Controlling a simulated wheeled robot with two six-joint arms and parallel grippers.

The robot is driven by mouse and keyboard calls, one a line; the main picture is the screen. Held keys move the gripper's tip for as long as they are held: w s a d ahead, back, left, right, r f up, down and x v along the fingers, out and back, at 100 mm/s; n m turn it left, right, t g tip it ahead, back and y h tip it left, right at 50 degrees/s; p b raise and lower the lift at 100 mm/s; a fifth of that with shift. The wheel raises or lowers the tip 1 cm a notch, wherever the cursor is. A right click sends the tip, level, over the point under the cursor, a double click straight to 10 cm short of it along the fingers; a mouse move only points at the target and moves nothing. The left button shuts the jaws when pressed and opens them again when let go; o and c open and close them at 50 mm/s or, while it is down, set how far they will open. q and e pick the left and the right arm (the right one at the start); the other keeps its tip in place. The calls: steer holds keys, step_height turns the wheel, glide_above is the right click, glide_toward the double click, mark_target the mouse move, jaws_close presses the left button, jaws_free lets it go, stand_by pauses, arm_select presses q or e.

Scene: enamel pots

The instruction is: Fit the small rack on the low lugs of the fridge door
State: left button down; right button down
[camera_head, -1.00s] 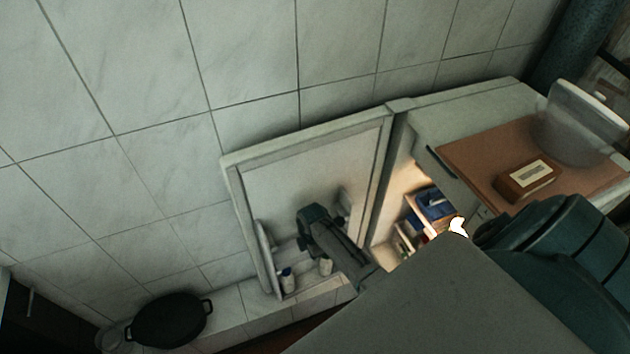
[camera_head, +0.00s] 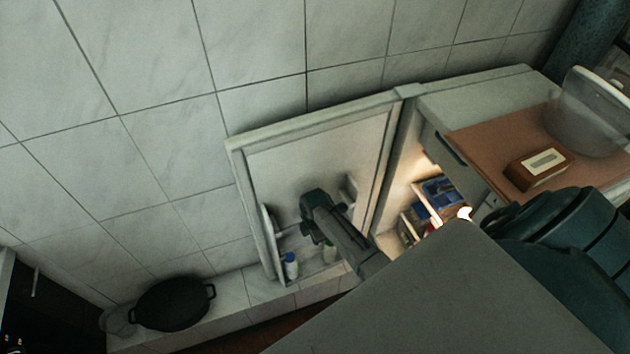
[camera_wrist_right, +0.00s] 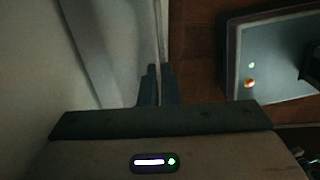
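The fridge door (camera_head: 300,155) stands open in the head view, its inner face toward me. A dark gripper (camera_head: 314,200) is in front of the lower part of that face; its arm runs down right behind a grey slab, and I cannot tell for sure which arm it is. Its fingertips are not clear. A pale piece (camera_head: 351,187) is beside it; I cannot tell whether this is the small rack. The lugs are not distinguishable. In the right wrist view, my right gripper's fingers (camera_wrist_right: 159,84) are close together at a thin pale edge; whether they grip it is unclear.
Bottles (camera_head: 290,265) stand low in the door. The lit fridge interior (camera_head: 405,200) has a blue container (camera_head: 440,190). A brown box (camera_head: 537,166) and a clear bowl (camera_head: 590,120) are on the top. A black pot (camera_head: 174,303) sits on the tiled ledge (camera_head: 232,297).

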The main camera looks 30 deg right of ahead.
steer(key=c, duration=1.6)
jaws_free()
step_height(320, 180, up, 11)
steer(key=shift+f+b, duration=0.1)
steer(key=shift+b, duration=0.5)
steer(key=shift+s, duration=0.1)
